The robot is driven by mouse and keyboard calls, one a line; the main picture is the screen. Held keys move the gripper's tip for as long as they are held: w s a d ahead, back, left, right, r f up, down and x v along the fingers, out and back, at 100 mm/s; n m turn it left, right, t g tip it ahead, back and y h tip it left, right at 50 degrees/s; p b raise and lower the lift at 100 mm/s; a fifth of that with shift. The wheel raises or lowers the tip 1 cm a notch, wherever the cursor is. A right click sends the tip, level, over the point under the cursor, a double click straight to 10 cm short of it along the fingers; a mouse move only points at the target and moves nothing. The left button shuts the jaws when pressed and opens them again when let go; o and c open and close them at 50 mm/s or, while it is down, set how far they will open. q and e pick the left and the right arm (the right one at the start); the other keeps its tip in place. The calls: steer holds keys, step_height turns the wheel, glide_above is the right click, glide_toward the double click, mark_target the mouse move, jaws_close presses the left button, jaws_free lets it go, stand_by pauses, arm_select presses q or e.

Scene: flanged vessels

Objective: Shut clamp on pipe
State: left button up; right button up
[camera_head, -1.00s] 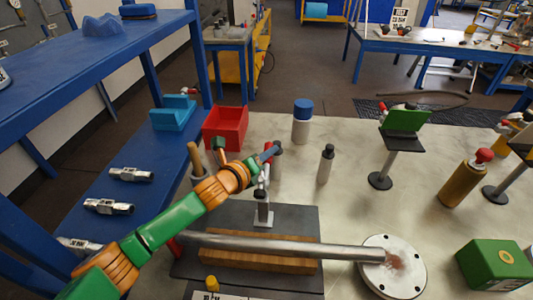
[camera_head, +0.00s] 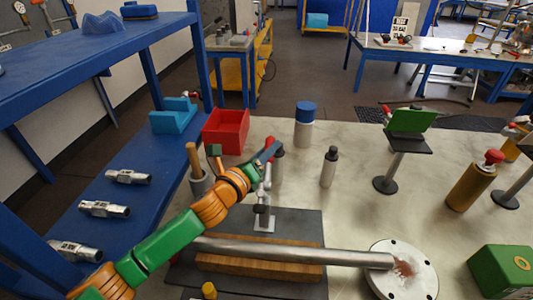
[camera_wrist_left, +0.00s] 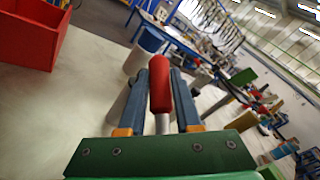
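The toggle clamp (camera_head: 264,214) stands on a dark plate behind the metal pipe (camera_head: 300,252). Its lever rises upright to my left gripper (camera_head: 270,152). In the left wrist view the clamp's red handle (camera_wrist_left: 160,84) lies between the two blue-grey fingers of my left gripper (camera_wrist_left: 160,72), its metal stem below it. The fingers flank the handle closely; whether they press on it is unclear. The pipe lies over a wooden block (camera_head: 255,268) and reaches a round flange (camera_head: 405,284) at its right end. My right gripper is out of view.
A red bin (camera_head: 226,130) stands behind my left arm. A blue-capped container (camera_head: 304,125) and a grey bottle (camera_head: 328,167) stand to the right of the gripper. Green-topped stand (camera_head: 390,178) and green box (camera_head: 500,272) are further right. The pale table between them is clear.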

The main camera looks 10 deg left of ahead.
arm_select(q)
steer(key=o, duration=0.3)
steer(key=shift+w+d+r, duration=0.1)
steer(key=shift+w, duration=0.05)
steer(key=shift+o, duration=0.5)
steer(key=shift+w+d+f, duration=0.15)
steer(key=shift+w+f, duration=0.05)
steer(key=p+v, duration=0.3)
steer(key=v, duration=0.4)
